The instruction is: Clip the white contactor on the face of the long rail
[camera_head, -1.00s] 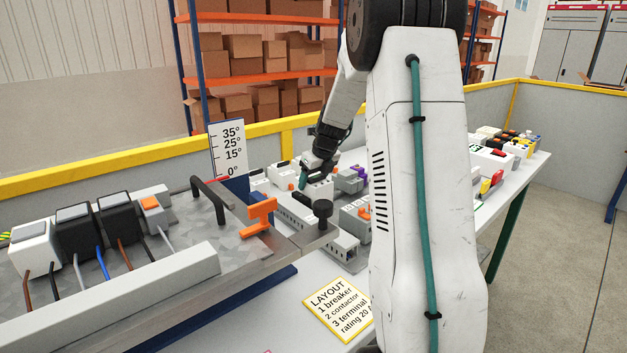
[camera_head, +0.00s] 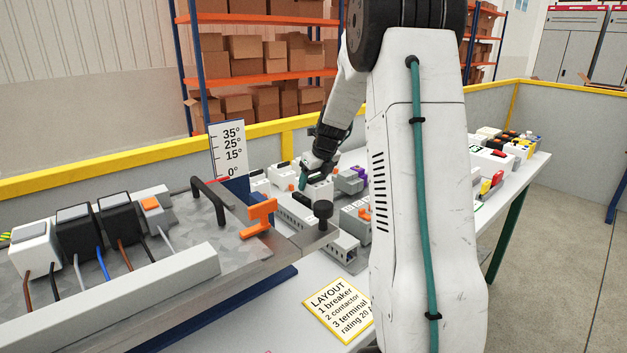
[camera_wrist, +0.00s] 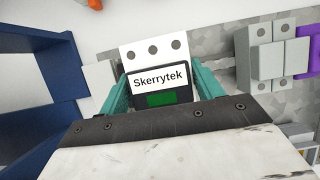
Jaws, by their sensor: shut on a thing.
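The white contactor (camera_wrist: 152,52) is between the two teal fingers of my gripper (camera_wrist: 161,92) in the wrist view. It has a row of dark round terminals, a "Skerrytek" label and a dark face with a green patch. The fingers press on its left and right sides. In the head view my gripper (camera_head: 311,178) is low over the bench beyond the tilted panel, with the white contactor (camera_head: 320,190) at its tips. A mottled grey metal surface lies behind the contactor in the wrist view. I cannot tell which strip is the long rail, or whether the contactor touches it.
Grey and white modules, one purple-topped (camera_head: 353,171), stand close to my gripper. An orange clamp (camera_head: 259,216) and an angle scale (camera_head: 228,148) are at left. A yellow layout card (camera_head: 338,309) lies in front.

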